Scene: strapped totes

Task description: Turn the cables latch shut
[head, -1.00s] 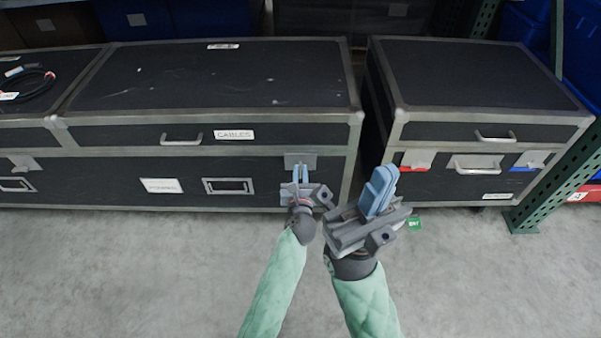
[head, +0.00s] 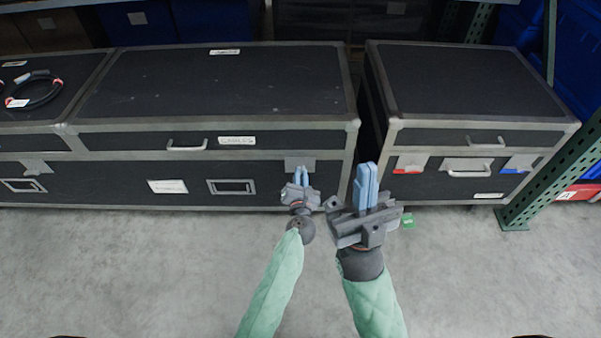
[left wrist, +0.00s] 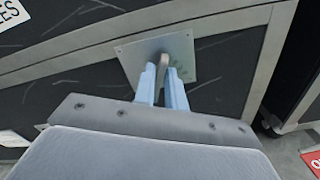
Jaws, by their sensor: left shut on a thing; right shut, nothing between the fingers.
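The cables case (head: 130,185) is a black trunk with metal edges and a "CABLES" label (head: 237,141) on its lid front. Its latch plate (head: 300,163) is on the front near the right end. In the left wrist view, the plate (left wrist: 184,52) carries a small metal knob (left wrist: 164,60). My left gripper (head: 301,177) is in front of the plate, its blue fingers (left wrist: 163,84) shut on the knob. The knob's turn angle is mostly hidden by the fingers. My right gripper (head: 365,185) is shut and empty, in front of the gap right of the case.
A second black case (head: 475,140) stands to the right with red and blue marked latches and a handle. A coiled cable (head: 35,92) lies on the left case top. A green rack post (head: 550,175) is at right.

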